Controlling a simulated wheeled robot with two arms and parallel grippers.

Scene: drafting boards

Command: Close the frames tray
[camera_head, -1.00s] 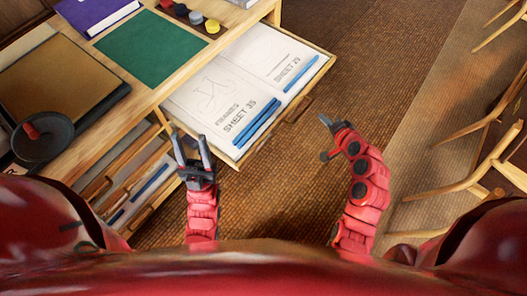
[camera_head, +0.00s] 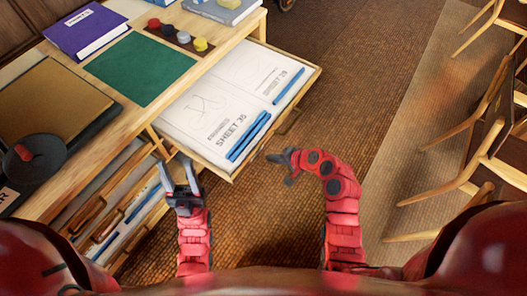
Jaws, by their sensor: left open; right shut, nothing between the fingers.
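The frames tray (camera_head: 187,130) is a wooden drawer pulled out from under the desk top. It holds white drawing sheets, one lettered "FRAMES SHEET 35", and several blue pencil-like rods (camera_head: 249,136). Its front with a dark handle (camera_head: 289,121) faces right, toward the floor. My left gripper (camera_head: 180,168) is open and empty, near the tray's lower left corner; I cannot tell if it touches. My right gripper (camera_head: 272,156) is shut and empty, below and right of the tray front, apart from it.
Other trays with wooden handles (camera_head: 88,213) sit in the cabinet at lower left. The desk carries a green mat (camera_head: 140,68), a purple book (camera_head: 86,30), paint pots and a dark round pan (camera_head: 37,160). Wooden chairs (camera_head: 470,160) stand right. The brown floor between is clear.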

